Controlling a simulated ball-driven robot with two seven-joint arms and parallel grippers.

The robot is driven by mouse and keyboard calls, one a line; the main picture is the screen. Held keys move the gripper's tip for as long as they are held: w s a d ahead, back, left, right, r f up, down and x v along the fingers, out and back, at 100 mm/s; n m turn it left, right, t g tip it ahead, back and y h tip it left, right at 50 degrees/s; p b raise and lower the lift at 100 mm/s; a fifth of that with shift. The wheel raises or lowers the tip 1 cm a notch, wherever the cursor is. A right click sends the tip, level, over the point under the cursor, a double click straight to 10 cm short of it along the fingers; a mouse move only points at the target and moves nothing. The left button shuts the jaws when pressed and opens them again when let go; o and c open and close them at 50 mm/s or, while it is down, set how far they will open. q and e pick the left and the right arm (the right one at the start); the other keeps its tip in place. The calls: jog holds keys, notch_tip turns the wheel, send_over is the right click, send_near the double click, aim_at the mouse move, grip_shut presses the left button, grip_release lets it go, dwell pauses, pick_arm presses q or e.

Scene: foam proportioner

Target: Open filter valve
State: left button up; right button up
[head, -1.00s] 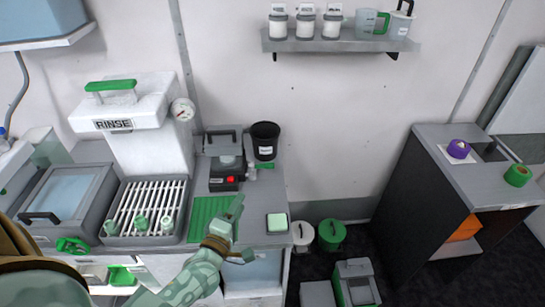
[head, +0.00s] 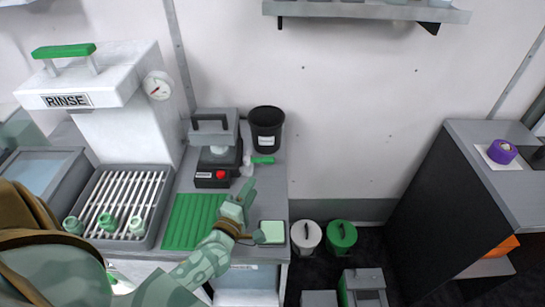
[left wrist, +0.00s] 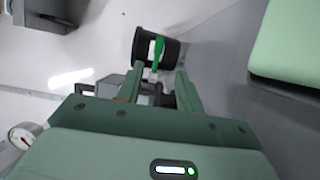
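A small valve with a green handle (head: 262,160) and a pale body (head: 247,166) sits on the counter, between a grey machine with a red button (head: 213,165) and a black cup (head: 266,130). I take it for the filter valve. In the left wrist view the green handle (left wrist: 158,50) shows ahead, between the finger lines, in front of the black cup. My left gripper (head: 245,192) is above the counter, nearer to me than the valve and apart from it. Its fingers (left wrist: 157,82) are spread and empty. My right gripper is not in view.
A green ribbed mat (head: 194,222) and a pale green block (head: 270,232) lie beside my left gripper. A slatted rack (head: 150,200) with small green pieces and the RINSE machine (head: 120,120) stand left. Lidded buckets (head: 342,237) are on the floor right of the counter.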

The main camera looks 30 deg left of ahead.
aim_at(267, 162)
pick_arm(q)
jog(key=w, duration=0.4)
jog(key=w+a+b, duration=0.1)
jog(key=w, duration=0.3)
jog(key=w+a+b, duration=0.1)
jog(key=w, duration=0.4)
jog(key=shift+w+a, duration=0.15)
jog(key=shift+w, duration=0.5)
jog(key=shift+r, duration=0.1)
grip_shut()
